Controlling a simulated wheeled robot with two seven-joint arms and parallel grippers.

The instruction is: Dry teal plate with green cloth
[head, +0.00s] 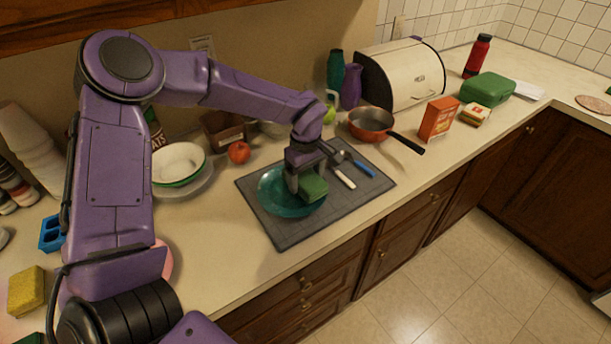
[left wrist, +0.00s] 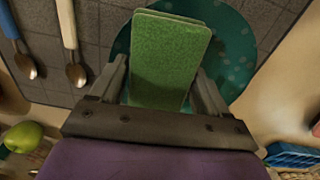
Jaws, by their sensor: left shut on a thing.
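The teal plate (head: 275,198) lies on the grey drying mat (head: 291,231) in the head view. It also shows in the left wrist view, with pale spots, behind the cloth (left wrist: 233,55). My left gripper (head: 303,185) is shut on the green cloth (head: 314,188), a folded block shape. The cloth is over the right part of the plate; I cannot tell for certain whether it touches it. In the left wrist view the green cloth (left wrist: 168,60) sits between both fingers and hides the plate's middle. My right gripper is not in view.
Spoons with white and blue handles (head: 343,178) lie on the mat right of the plate. A red pan (head: 371,122), an orange box (head: 438,119) and a bread bin (head: 405,75) stand farther right. Stacked bowls (head: 178,163) and a tomato (head: 239,152) are left. The counter's front edge is close.

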